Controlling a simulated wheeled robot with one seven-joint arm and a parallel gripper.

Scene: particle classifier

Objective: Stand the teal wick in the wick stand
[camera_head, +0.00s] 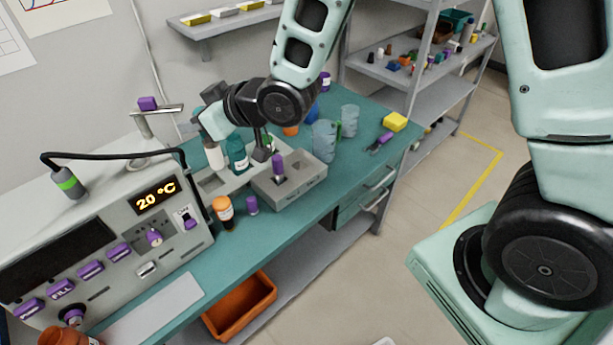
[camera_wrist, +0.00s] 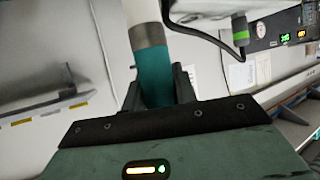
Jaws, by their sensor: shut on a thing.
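My gripper (camera_wrist: 155,88) is shut on the teal wick (camera_wrist: 155,75), seen in the wrist view with its grey band and pale end. In the head view my gripper is at the left end of my arm over the bench. The wick's white part (camera_head: 214,156) hangs below it there, roughly upright; its teal part is hidden by the hand. A grey block with square openings (camera_head: 310,182) stands right of the hand, holding a purple-topped item. A flatter grey holder (camera_head: 226,187) lies below the wick. I cannot tell which is the wick stand.
A teal bottle (camera_head: 237,156) stands close right of the wick. An orange-brown bottle (camera_head: 224,211) and purple item (camera_head: 252,205) are in front. The control machine (camera_head: 110,235) is at left. Clear cups (camera_head: 323,142) stand behind. The bench's front right is clear.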

